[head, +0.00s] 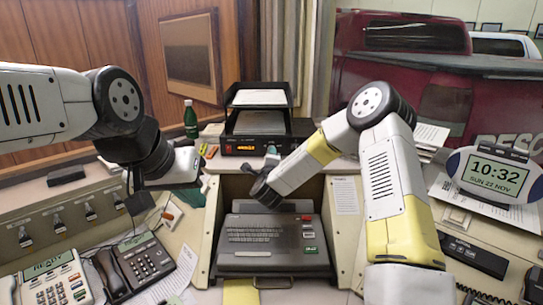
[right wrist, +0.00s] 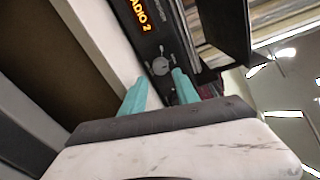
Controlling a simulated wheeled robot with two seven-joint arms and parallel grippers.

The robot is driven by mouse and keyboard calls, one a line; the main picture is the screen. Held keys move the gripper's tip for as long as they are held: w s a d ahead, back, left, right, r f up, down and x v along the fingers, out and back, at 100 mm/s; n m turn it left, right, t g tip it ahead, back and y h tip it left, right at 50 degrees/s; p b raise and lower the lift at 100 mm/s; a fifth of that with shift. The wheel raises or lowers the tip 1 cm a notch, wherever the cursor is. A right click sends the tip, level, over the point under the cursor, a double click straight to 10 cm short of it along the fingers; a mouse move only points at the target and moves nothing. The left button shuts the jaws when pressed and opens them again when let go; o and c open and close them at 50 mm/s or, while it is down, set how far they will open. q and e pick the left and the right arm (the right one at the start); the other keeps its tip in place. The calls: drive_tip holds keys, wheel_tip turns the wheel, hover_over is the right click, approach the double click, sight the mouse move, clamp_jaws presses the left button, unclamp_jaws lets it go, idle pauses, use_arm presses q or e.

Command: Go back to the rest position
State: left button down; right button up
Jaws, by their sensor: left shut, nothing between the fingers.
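My left gripper (head: 188,198) is at the left in the head view, with its teal fingers shut and empty above the desk near the phones. My right gripper (head: 272,160) is in front of the black radio unit (head: 232,139), and its wrist hides part of it. In the right wrist view, the teal fingers of my right gripper (right wrist: 160,83) are apart with nothing between them. They point at the radio panel (right wrist: 150,40), which has an orange "RADIO 2" display and a round grey knob (right wrist: 160,66) just beyond the fingertips. I cannot tell whether they touch the panel.
A grey keyboard unit (head: 262,262) sits in the central recess below my right forearm. Two phones (head: 143,262) stand at the left front. A green bottle (head: 190,118) and a paper tray (head: 259,97) are at the back. A clock (head: 497,178) stands at the right.

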drive_tip(key=shift+s, duration=1.05)
drive_tip(key=s+d+r+n+g+y, duration=0.2)
drive_tip(key=s+r+n+g+y, duration=0.3)
drive_tip(key=s+r+n, duration=0.8)
drive_tip(key=s+d+n+g+h, duration=0.1)
drive_tip(key=s+d+n+g, duration=0.2)
drive_tip(key=s, duration=1.1)
drive_tip(key=s+d+n+g+h, duration=0.1)
drive_tip(key=s+d+n+g, duration=0.2)
drive_tip(key=s+d, duration=0.6)
drive_tip(key=s+n, duration=0.2)
drive_tip(key=s, duration=0.3)
drive_tip(key=shift+s+d, duration=0.25)
